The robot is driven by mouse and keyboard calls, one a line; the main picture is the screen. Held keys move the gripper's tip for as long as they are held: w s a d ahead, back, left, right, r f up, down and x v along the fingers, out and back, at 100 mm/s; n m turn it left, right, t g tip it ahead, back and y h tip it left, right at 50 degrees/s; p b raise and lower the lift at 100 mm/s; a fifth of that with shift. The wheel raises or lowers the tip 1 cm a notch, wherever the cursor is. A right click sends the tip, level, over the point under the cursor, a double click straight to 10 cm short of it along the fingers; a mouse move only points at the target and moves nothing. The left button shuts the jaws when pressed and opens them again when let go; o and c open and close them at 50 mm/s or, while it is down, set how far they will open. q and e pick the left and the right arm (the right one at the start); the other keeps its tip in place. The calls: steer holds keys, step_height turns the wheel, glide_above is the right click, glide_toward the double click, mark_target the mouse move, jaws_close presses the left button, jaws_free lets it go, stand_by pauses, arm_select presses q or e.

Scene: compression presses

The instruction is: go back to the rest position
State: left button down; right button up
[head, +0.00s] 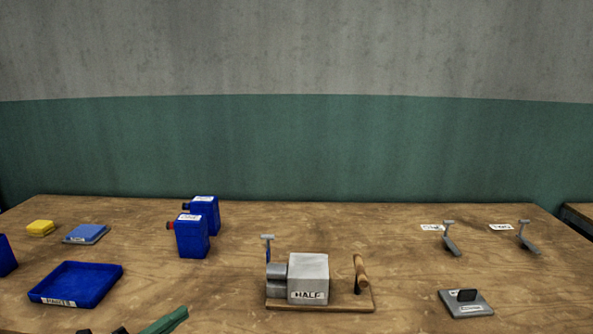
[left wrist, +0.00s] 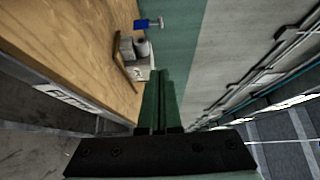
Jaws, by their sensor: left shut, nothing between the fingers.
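My left gripper (head: 184,312) shows only in part at the bottom edge of the head view, with a green finger in front of the table's near edge. In the left wrist view its two green fingers (left wrist: 160,74) lie together with nothing between them. It is apart from every object on the table. My right gripper is in neither view.
On the wooden table (head: 220,290) stand a grey press marked HALF (head: 308,277), two blue canisters (head: 192,238), a blue tray (head: 76,284), a yellow sponge (head: 41,227) and a blue pad (head: 86,233). Two grey levers (head: 450,240) and a grey plate (head: 478,306) are at right.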

arm_select(q)
steer(key=s+d+f+n+g+y+p, duration=0.2)
steer(key=s+d+f+n+y, duration=0.1)
steer(key=s+f+n, duration=0.8)
steer(key=s+d+f+n+g+y+p, duration=0.2)
steer(key=s+f+n+y, duration=0.3)
steer(key=s+f+n, duration=0.7)
steer(key=shift+s+d+f+g, duration=0.3)
steer(key=shift+d+f+g, duration=0.2)
steer(key=shift+f+g, duration=0.2)
